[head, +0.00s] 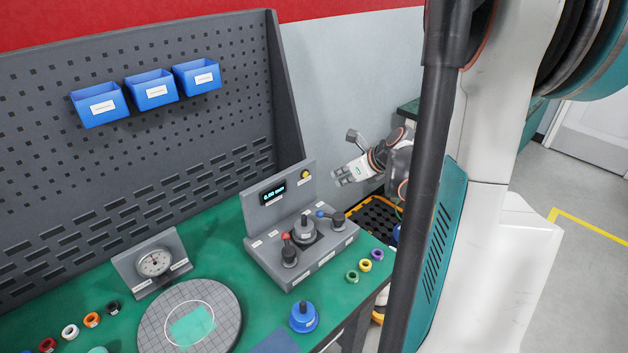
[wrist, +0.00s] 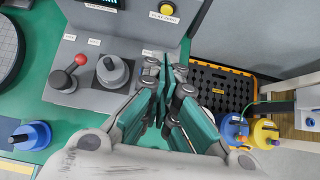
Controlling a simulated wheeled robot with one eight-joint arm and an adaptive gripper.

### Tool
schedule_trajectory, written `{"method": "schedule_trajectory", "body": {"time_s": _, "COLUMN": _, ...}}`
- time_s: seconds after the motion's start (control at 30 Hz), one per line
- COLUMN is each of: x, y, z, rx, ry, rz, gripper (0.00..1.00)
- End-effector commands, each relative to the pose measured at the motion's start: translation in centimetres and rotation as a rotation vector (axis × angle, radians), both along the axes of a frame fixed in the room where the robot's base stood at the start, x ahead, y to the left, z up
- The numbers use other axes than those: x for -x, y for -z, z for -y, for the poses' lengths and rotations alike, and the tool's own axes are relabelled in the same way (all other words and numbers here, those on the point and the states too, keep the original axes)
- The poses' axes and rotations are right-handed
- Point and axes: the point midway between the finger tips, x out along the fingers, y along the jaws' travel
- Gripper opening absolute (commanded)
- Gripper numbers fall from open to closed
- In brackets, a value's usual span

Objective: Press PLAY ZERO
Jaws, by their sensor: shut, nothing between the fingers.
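The yellow button (head: 305,174) sits on the upright panel of the grey test console (head: 262,249), right of the small display (head: 272,192). In the wrist view the yellow button (wrist: 167,8) is at the top edge, with a small white label (wrist: 163,17) below it that is too small to read surely. My gripper (head: 340,178) is to the right of the console's panel in the head view, apart from the button. In the wrist view its teal fingers (wrist: 165,76) are together, with nothing held, below the button in the picture and over the console's right end.
The console carries a red-knobbed lever (head: 287,250), a central round fixture (head: 304,229) and a blue-handled lever (head: 337,219). A dial gauge (head: 154,263), a round plate (head: 150,330) and several coloured rings lie nearby. A black perforated crate (wrist: 222,85) stands beyond the table edge.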

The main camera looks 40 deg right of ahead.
Motion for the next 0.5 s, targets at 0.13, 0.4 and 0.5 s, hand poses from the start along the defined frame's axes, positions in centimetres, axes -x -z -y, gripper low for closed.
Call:
{"method": "schedule_trajectory", "body": {"time_s": 0.13, "x": -0.1, "y": 0.1, "z": 0.0, "rx": 0.001, "ry": -0.001, "rz": 0.0, "gripper": 0.0}}
{"method": "schedule_trajectory", "body": {"time_s": 0.4, "x": -2.2, "y": 2.4, "z": -0.3, "rx": 0.002, "ry": -0.004, "rz": 0.0, "gripper": 0.0}}
{"method": "schedule_trajectory", "body": {"time_s": 0.5, "x": -3.6, "y": 3.8, "z": -0.4, "rx": 0.001, "ry": -0.004, "rz": 0.0, "gripper": 0.0}}
